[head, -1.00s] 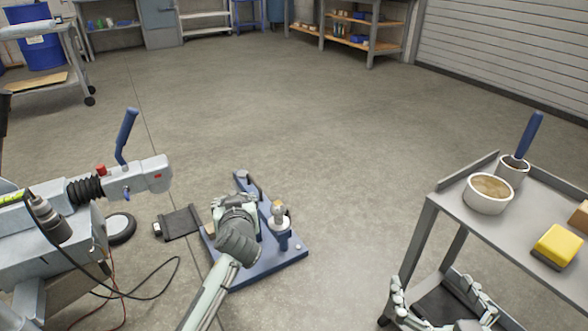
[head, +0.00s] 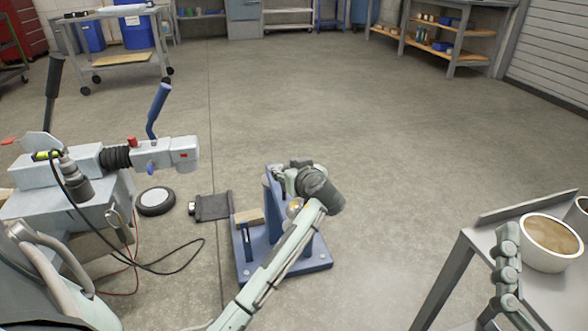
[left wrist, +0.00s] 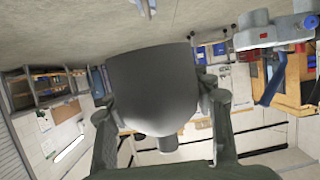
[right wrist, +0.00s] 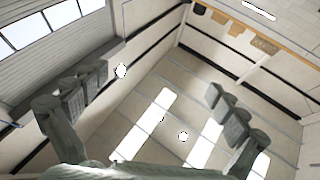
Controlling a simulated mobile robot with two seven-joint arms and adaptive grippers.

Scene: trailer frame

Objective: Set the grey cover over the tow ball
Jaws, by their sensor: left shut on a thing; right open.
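The grey cover (left wrist: 155,90) is a smooth, rounded cup that fills the middle of the left wrist view. My left gripper (left wrist: 157,100) is shut on it, a finger on each side. In the head view my left gripper (head: 287,176) is over the far part of the blue stand (head: 247,262), and its wrist hides most of the cover. The tow ball (head: 295,208) on the stand is partly hidden by my left forearm. I cannot tell the height between cover and ball. My right gripper (right wrist: 152,100) is open and empty; part of it shows low at the right (head: 508,270).
The trailer coupling (head: 180,152) with a blue lever is left of the stand. A grey cart (head: 535,300) with a bowl (head: 550,243) is at the right. Floor beyond the stand is clear.

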